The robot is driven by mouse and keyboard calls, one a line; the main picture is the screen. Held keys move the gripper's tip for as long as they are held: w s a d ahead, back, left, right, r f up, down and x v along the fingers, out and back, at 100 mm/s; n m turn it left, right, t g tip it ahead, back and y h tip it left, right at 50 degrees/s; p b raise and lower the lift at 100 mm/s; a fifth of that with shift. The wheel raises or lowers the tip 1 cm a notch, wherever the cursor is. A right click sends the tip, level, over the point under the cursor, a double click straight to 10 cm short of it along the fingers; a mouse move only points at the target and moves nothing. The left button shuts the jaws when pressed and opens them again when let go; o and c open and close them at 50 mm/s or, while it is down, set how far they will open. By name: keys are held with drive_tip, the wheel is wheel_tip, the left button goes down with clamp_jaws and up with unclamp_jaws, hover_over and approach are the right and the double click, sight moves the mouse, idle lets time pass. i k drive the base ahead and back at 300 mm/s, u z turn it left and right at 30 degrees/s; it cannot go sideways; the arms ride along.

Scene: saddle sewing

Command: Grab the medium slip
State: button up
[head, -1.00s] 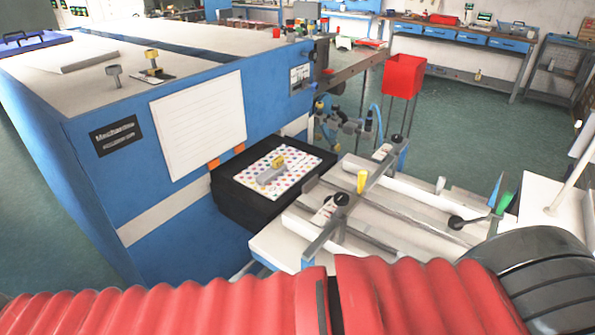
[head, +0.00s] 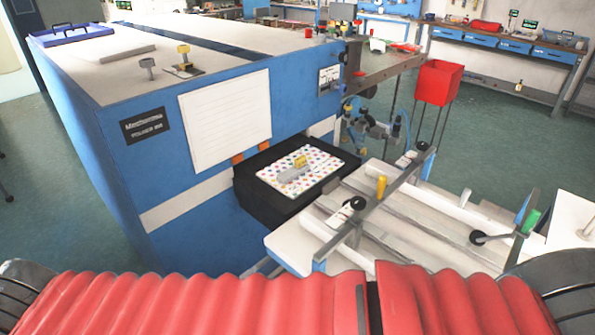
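I cannot tell for sure which thing is the medium slip. A white, colour-dotted sheet or block (head: 325,162) lies on a black tray (head: 275,206) at the side of the blue machine (head: 110,190). A small grey and yellow piece (head: 297,169) sits on top of it. A large white lined panel (head: 225,120) is on the machine's side. My gripper is not in view, so I cannot see whether it is open or holds anything.
A white feed table (head: 285,242) with metal bars and a yellow handle (head: 381,187) stands right of the tray. A red bin (head: 438,83) on legs stands behind it. Blue workbenches (head: 478,40) line the back wall. Green floor is open at left and right.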

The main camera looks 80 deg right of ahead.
sight(300, 166)
drive_tip(key=z, duration=1.05)
drive_tip(key=i, duration=1)
drive_tip(key=z, duration=0.05)
